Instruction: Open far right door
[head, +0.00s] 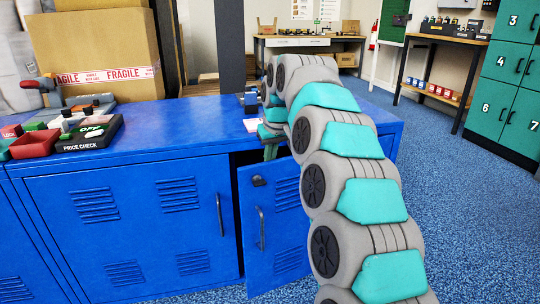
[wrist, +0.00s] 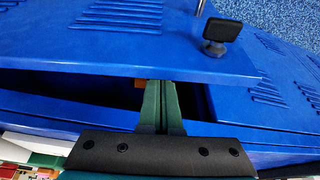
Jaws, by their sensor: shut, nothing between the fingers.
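The far right door (head: 255,270) of the blue cabinet stands ajar, with a dark gap along its left edge. It has a vertical handle (head: 261,228) and a black lock (head: 258,181); my arm hides its right part. In the wrist view the door (wrist: 150,45) slants across the top, with the black lock piece (wrist: 222,33) sticking out. My gripper (head: 270,153) is at the door's top edge. Its green fingers (wrist: 160,95) are shut and empty, reaching into the gap between the door and the cabinet body. I cannot tell whether they touch the door.
The closed door (head: 130,225) beside it has its own handle (head: 220,214). Blue floor (head: 460,220) is clear at right. Green lockers (head: 505,85) stand beyond.

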